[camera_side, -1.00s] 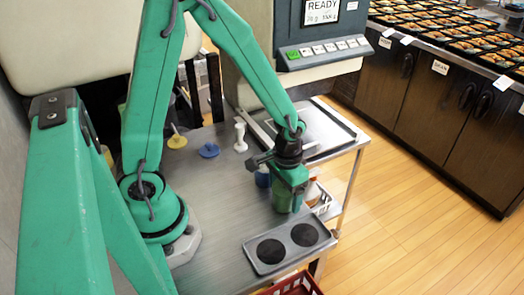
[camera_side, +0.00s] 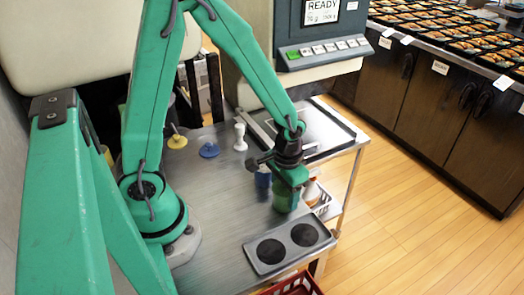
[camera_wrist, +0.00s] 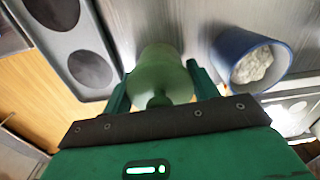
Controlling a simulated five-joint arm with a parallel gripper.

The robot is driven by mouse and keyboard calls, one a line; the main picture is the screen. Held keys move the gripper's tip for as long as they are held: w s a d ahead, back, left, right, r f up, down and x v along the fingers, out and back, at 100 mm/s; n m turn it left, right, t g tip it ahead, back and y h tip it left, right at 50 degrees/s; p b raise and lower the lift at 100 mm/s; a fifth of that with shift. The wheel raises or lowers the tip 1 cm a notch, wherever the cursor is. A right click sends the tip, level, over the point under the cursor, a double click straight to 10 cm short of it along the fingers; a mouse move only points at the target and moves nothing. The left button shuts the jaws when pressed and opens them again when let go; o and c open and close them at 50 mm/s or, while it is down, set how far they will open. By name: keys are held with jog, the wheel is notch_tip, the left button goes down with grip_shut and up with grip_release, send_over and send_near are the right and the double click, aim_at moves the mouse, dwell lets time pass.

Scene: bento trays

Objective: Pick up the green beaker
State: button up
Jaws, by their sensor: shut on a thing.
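The green beaker (camera_side: 284,198) stands on the steel table below my gripper (camera_side: 290,178) in the side view. In the wrist view the green beaker (camera_wrist: 160,72) is between the two green fingers of my gripper (camera_wrist: 160,85), which are shut on its sides. The side view does not show clearly whether its base touches the table. A blue cup (camera_side: 263,178) stands close behind and left of it. The wrist view shows the blue cup (camera_wrist: 240,50) with pale lumpy contents, just beside a finger.
A grey tray with two dark round recesses (camera_side: 290,244) lies at the table's front. A white stopper-like piece (camera_side: 240,138), a blue one (camera_side: 209,150) and a yellow one (camera_side: 177,141) stand behind. A red basket (camera_side: 293,285) is below the front edge.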

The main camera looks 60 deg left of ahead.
jog(key=shift+r, duration=0.15)
jog(key=shift+r, duration=0.7)
notch_tip(320, 180, up, 3)
jog(key=shift+s+d+f, duration=0.1)
jog(key=shift+f, duration=0.1)
jog(key=s+d+r, duration=0.6)
jog(key=s+d, duration=0.1)
jog(key=d, duration=0.2)
jog(key=shift+r, duration=0.35)
jog(key=shift+s+d, duration=0.1)
jog(key=s+d, duration=0.3)
jog(key=d, duration=0.4)
jog(key=shift+d+r+m, duration=0.25)
jog(key=shift+r+m, duration=0.05)
jog(key=shift+r, duration=0.05)
